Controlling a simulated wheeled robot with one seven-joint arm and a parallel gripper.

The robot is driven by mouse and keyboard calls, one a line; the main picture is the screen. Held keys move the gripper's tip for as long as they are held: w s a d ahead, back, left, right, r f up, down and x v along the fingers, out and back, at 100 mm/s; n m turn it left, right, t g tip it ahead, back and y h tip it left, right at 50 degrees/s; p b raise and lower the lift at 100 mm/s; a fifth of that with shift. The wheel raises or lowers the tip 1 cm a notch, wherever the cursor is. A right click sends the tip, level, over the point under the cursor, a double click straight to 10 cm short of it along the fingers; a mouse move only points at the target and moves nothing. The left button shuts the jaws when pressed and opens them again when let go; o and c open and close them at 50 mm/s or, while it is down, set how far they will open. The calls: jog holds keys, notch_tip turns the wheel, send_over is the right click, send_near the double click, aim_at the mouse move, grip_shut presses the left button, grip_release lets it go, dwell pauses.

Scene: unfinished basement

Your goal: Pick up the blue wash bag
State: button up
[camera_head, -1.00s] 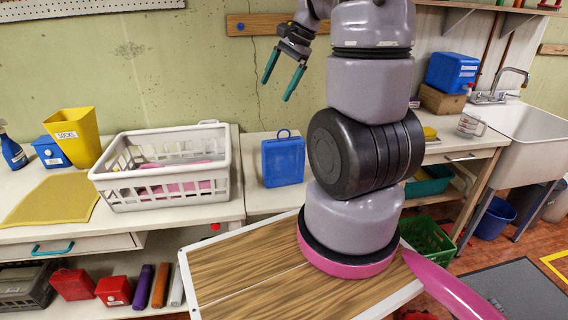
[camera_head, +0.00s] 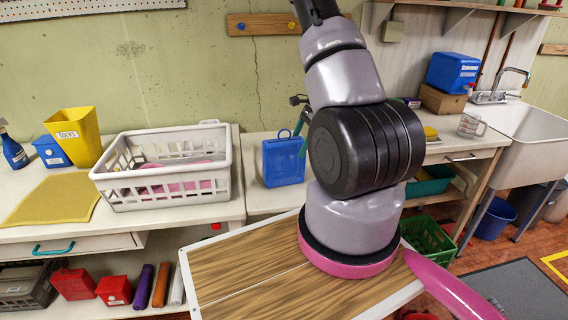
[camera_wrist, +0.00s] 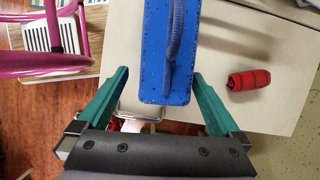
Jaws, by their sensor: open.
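The blue wash bag (camera_head: 283,163) stands upright on the white counter, with a loop handle on top. In the wrist view the bag (camera_wrist: 157,70) is seen from above, with its dark blue handle strap running along it. It lies between the two teal fingers of my gripper (camera_wrist: 161,75), with a gap on each side. My gripper is open and holds nothing. In the head view it is mostly hidden behind my arm; a bit of a teal finger (camera_head: 303,148) shows just right of the bag.
A white basket (camera_head: 165,186) with pink contents stands left of the bag. A red roll (camera_wrist: 248,80) lies on the counter right of the bag in the wrist view. Pink bars (camera_wrist: 50,40) show at the wrist view's left. A sink (camera_head: 530,130) is at the far right.

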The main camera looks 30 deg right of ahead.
aim_at(292, 155)
jog(key=x, duration=0.5)
jog(key=shift+w+a+f, duration=0.15)
jog(key=shift+w, duration=0.2)
jog(key=c, duration=1.5)
notch_tip(292, 155, up, 10)
jog(key=shift+r, duration=0.1)
